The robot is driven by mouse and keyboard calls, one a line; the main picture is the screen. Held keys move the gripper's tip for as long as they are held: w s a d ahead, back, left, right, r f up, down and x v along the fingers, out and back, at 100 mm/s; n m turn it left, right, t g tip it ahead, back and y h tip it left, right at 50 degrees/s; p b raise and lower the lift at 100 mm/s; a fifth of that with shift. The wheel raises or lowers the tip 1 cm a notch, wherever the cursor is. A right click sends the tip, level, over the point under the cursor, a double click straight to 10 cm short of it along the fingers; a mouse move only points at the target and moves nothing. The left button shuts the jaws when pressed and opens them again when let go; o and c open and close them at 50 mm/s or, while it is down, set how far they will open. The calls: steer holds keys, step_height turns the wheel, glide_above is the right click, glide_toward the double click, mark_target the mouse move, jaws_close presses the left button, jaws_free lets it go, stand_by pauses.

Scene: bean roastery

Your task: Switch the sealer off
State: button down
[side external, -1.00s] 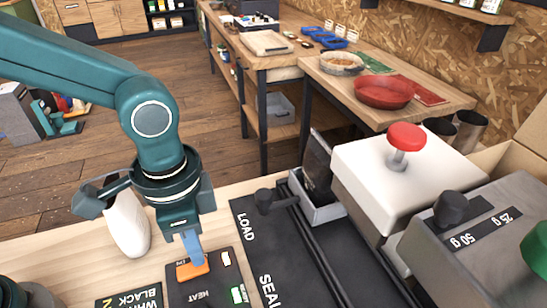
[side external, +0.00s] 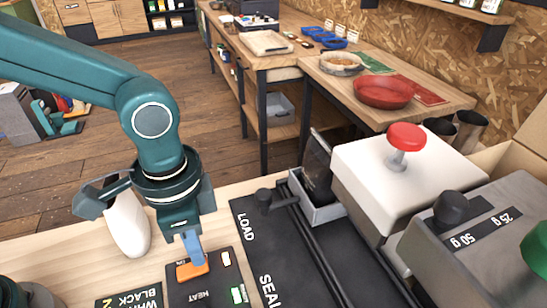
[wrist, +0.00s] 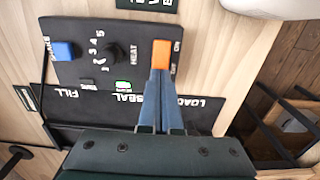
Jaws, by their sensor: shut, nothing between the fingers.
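The sealer's control panel (wrist: 88,62) is dark, with an orange rocker switch (wrist: 161,53) at one end; the switch also shows in the side external view (side external: 191,271). Small white lettering runs beside the switch. A small light (wrist: 124,85) on the panel glows green. My gripper (wrist: 158,74) has its blue fingers together and empty, with the tips at the near end of the switch. In the side external view, my gripper (side external: 195,258) points down at the switch. The fingertips look to be touching it or very close, and they hide part of it.
The panel also carries a black HEAT knob (wrist: 114,53) and a blue button (wrist: 64,50). A white rounded object (side external: 127,222) stands left of my gripper. A silver tray with a dark pouch (side external: 317,168) and a white machine with a red knob (side external: 406,137) stand to the right.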

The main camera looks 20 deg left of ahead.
steer(key=shift+f, duration=0.9)
stand_by(0.3)
steer(key=shift+r, duration=3.55)
